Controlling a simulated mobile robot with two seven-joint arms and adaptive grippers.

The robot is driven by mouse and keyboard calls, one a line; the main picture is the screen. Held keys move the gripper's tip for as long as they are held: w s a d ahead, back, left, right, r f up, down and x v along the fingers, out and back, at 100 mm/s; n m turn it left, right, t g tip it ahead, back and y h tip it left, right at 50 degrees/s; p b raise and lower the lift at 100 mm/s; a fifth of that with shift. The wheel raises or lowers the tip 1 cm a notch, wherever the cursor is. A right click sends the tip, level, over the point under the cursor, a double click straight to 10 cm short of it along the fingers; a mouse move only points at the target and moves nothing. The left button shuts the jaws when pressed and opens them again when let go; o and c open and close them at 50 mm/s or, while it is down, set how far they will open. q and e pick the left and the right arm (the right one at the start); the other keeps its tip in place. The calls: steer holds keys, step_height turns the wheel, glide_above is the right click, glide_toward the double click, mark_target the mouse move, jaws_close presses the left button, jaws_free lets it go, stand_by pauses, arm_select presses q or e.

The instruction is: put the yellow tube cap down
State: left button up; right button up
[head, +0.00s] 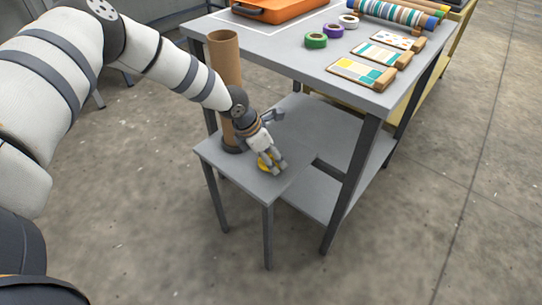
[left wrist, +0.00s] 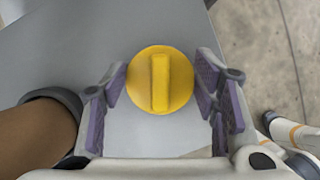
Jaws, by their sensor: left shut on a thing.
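The yellow tube cap (head: 263,164) is round with a raised bar across its top; it also shows in the left wrist view (left wrist: 160,80). My left gripper (head: 274,164) points down over the small grey side table (head: 240,175) and is shut on the cap, one finger on each side. The cap is at or just above the tabletop; I cannot tell whether it touches. A tall brown cardboard tube (head: 226,65) stands upright in a dark ring just behind and left of the gripper. My right gripper is not in view.
A larger grey table (head: 330,62) stands behind, holding an orange case (head: 268,8), tape rolls (head: 316,41), sample boards (head: 362,73) and striped rolls.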

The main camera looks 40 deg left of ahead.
arm_select(q)
steer(key=shift+f, duration=0.2)
steer(key=o, duration=1)
steer(key=shift+r, duration=0.1)
